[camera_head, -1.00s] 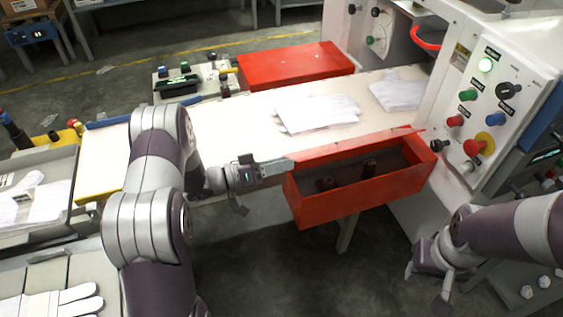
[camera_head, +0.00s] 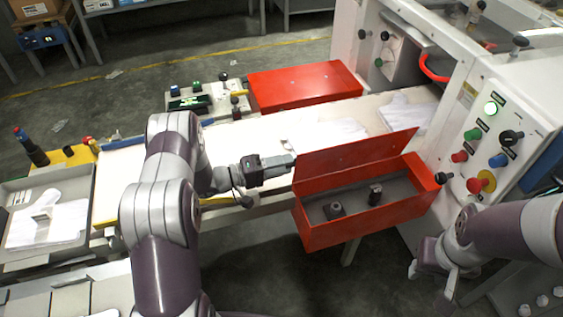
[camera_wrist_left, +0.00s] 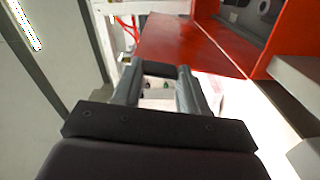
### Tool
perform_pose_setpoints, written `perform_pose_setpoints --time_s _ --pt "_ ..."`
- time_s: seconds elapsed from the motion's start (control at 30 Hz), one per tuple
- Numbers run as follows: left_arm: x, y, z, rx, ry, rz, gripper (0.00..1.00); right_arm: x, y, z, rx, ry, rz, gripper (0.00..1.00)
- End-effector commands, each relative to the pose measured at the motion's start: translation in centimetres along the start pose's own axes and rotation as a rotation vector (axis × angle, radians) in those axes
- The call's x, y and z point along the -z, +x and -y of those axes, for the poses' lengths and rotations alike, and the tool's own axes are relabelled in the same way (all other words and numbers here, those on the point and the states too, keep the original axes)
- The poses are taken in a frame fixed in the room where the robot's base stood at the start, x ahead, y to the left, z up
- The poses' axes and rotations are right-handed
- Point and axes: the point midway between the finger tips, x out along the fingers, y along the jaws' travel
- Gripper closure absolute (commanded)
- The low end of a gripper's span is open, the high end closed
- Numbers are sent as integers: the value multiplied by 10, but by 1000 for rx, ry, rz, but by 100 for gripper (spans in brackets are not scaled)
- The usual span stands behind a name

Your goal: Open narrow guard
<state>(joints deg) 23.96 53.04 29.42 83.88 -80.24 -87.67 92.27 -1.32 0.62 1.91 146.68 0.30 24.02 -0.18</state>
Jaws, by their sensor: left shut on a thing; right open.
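The narrow guard is a red box (camera_head: 318,238) at the front edge of the white conveyor. Its red lid (camera_head: 358,156) stands raised along the back, its inner face showing, and the box's dark inside with two small dark fittings is visible. My left gripper (camera_head: 292,161) is shut on the lid's left end. In the left wrist view the fingers (camera_wrist_left: 160,78) reach to the red lid panel (camera_wrist_left: 190,45); the exact grip is hard to see. My right gripper (camera_head: 436,280) is open and empty, low at the right, apart from the box.
The white conveyor (camera_head: 245,140) carries white gloves (camera_head: 405,110), partly hidden by the lid. A second red guard (camera_head: 305,85) lies shut on the far side. A white machine panel with buttons (camera_head: 488,145) stands close to the right. A grey tray (camera_head: 20,255) sits at the left.

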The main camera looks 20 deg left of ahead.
Motion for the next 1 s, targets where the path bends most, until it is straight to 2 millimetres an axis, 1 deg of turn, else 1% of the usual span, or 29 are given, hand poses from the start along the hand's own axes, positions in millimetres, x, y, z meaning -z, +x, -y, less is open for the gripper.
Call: perform_pose_setpoints --time_s 0.03,0.53,0.57,0.6,0.63,0.9,0.97,1.0 --pt "2 0 -2 -2 -2 -4 100 0 -2 0 0 0 0 57" --pt "2 0 -2 -1 -16 -4 100 0 -2 0 0 0 0 57" --pt "2 0 -2 -1 -16 -4 51 0 -2 0 0 0 0 57" --pt "2 0 -2 -1 -16 -4 38 0 -2 0 0 0 0 57" --pt "2 0 -1 -1 -16 -4 32 0 -2 0 0 0 0 57" --pt "1 -1 0 0 -19 -2 32 0 -2 0 0 0 0 57" --pt "1 -5 0 0 -20 -2 32 0 -1 0 0 0 0 57" --pt "1 -10 0 0 -20 -3 32 0 0 0 0 0 0 57"
